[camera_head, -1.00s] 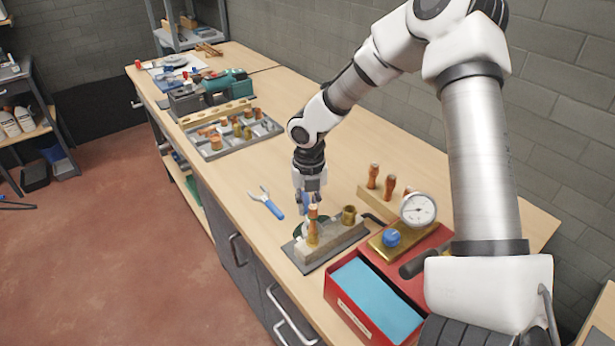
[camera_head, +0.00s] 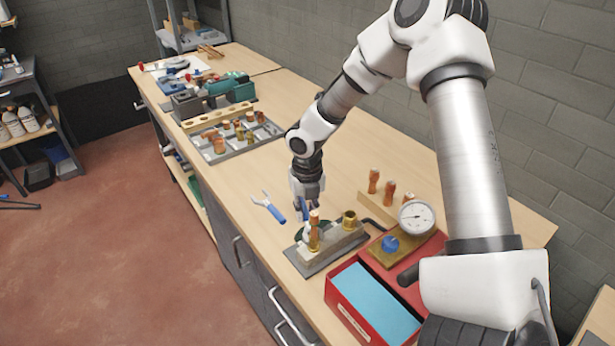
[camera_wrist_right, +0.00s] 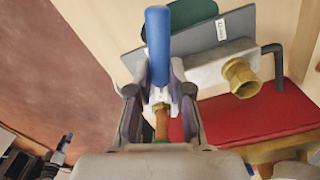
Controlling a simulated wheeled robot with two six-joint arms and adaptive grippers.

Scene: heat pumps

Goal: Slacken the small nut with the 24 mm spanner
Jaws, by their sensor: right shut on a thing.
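My right gripper (camera_head: 306,203) is shut on a blue-handled spanner (camera_wrist_right: 157,45), which also shows at its fingers in the head view. The gripper stands over the back of the fitting block (camera_head: 343,241). The small brass nut (camera_wrist_right: 160,97) shows partly between the fingers in the wrist view, with a copper pipe (camera_wrist_right: 161,125) coming from it. In the head view the pipe (camera_head: 314,232) stands upright at the block's left end. The spanner's jaw is hidden, so I cannot tell whether it sits on the nut. My left gripper is not in view.
A larger brass nut (camera_head: 349,219) is on the block's right part. A second blue-handled spanner (camera_head: 269,206) lies left of the block. A red case (camera_head: 338,296) and a pressure gauge (camera_head: 416,217) stand at the right. A parts tray (camera_head: 222,157) lies further back.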

